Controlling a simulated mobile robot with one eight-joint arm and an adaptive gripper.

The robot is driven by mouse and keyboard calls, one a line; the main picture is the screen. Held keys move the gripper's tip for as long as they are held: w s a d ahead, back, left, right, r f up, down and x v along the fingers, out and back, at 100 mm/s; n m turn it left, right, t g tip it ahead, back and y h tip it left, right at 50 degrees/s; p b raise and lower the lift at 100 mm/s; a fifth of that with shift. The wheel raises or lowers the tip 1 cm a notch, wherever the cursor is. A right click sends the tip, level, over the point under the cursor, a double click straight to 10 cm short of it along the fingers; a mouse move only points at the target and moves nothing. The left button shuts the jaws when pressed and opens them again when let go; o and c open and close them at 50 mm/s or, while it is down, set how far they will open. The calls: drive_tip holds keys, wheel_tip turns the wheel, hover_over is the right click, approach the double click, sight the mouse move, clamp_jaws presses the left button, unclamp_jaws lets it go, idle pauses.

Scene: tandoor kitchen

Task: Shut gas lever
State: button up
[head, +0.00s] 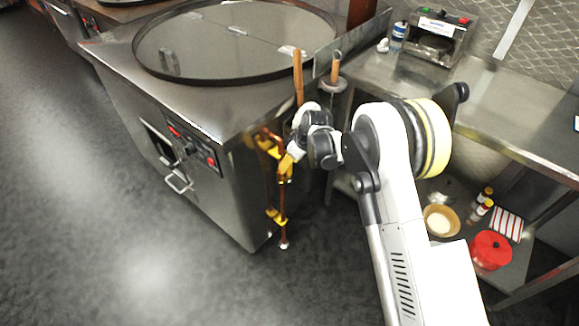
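A copper gas pipe (282,200) runs down the right-hand side of the steel tandoor unit (215,160). Yellow fittings sit on it: one near the top (265,142), one lower down (275,215), and a slanted yellow piece (286,164) that looks like a lever. My gripper (296,150) is at the top of the pipe, right beside the slanted yellow piece. I cannot tell whether it touches it. The fingertips are small and partly hidden by the wrist, so their opening does not show clearly.
A steel side table (500,110) with a toaster-like appliance (433,38) stands to the right. Its lower shelf holds a bowl (441,220), small bottles and a red pot (491,250). Wooden-handled tools (298,75) stand behind my gripper. The floor at left is clear.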

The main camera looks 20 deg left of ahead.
drive_tip(key=shift+a+f, duration=0.1)
drive_tip(key=shift+f, duration=0.1)
clamp_jaws()
idle(0.4)
